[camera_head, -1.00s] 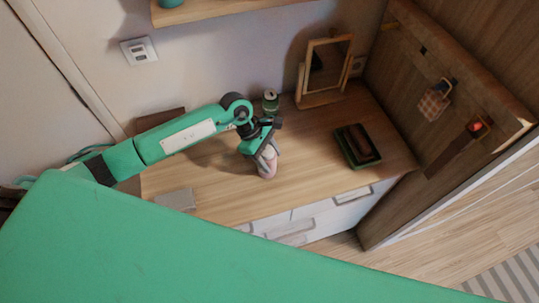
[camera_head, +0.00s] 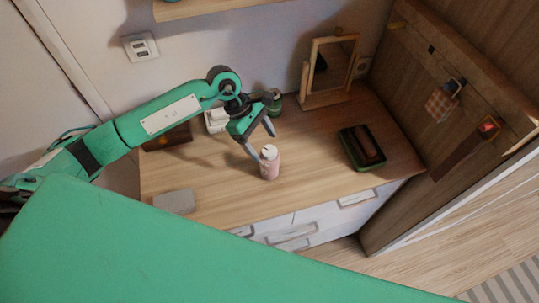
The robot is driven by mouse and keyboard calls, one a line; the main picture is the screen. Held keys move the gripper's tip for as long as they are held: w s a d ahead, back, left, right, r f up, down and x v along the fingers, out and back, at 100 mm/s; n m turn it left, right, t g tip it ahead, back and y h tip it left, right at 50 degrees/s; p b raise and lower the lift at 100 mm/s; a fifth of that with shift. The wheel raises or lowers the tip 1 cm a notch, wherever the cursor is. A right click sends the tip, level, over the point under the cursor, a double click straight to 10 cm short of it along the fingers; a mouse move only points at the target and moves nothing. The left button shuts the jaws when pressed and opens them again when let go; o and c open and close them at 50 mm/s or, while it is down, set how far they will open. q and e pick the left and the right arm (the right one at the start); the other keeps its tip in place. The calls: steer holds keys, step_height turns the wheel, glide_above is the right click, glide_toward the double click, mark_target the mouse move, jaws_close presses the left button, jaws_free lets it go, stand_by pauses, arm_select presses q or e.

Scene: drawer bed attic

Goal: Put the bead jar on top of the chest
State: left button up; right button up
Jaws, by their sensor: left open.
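The bead jar (camera_head: 270,165), a pinkish jar with a white lid, stands upright on the wooden top of the chest (camera_head: 225,200), whose white drawers show below the front edge. My left gripper (camera_head: 262,143) is open and empty, just above and behind the jar. One fingertip is near the lid; I cannot tell whether it touches. My right gripper is not in view.
A framed mirror (camera_head: 328,72) and a green jar (camera_head: 274,102) stand at the back. A dark green tray (camera_head: 361,147) with a brown item lies at the right. A grey flat item (camera_head: 174,202) lies at the front left. The top is clear between jar and tray.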

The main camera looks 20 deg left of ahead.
arm_select(q)
steer(key=b+v, duration=0.1)
steer(key=v, duration=0.4)
steer(key=shift+r, duration=0.1)
stand_by(0.4)
